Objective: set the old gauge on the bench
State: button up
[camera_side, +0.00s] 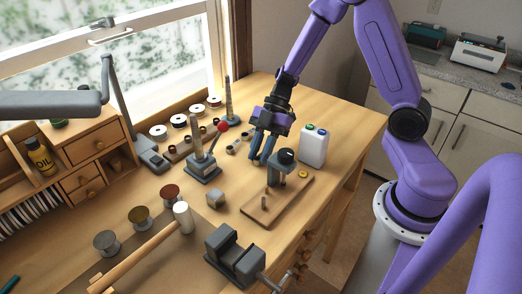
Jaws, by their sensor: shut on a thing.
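My gripper (262,158) points down over the bench (343,128), to the left of a grey stand (277,175) with a dark round top (287,156). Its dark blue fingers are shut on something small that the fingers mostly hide. I take this to be the old gauge, but its face and outline cannot be made out. The grey stand rises from a brown wooden board (250,209) that also carries a short peg (264,202) and a brass ring (303,174). I cannot tell whether the fingertips touch the bench.
The bench is clear at the far right.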

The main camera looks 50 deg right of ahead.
jog(key=shift+s+a+f, duration=0.1)
jog(key=shift+s+f, duration=0.2)
jog(key=shift+f, duration=0.4)
jog(key=o, duration=0.9)
jog(key=shift+o, duration=0.2)
jog(key=w+a+r+v, duration=0.1)
jog(key=v, duration=1.7)
jog(key=s+a+f+m+h, duration=0.2)
jog(key=s+a+m+h, duration=0.1)
jog(key=s, duration=0.8)
jog(key=s+a+f+m+t+h, duration=0.1)
jog(key=s+a+m+h, duration=0.3)
jog(key=s+a, duration=0.3)
jog(key=s+h, duration=0.1)
jog(key=s, duration=0.3)
jog(key=shift+s+f+t, duration=0.3)
jog(key=shift+s+f, duration=0.1)
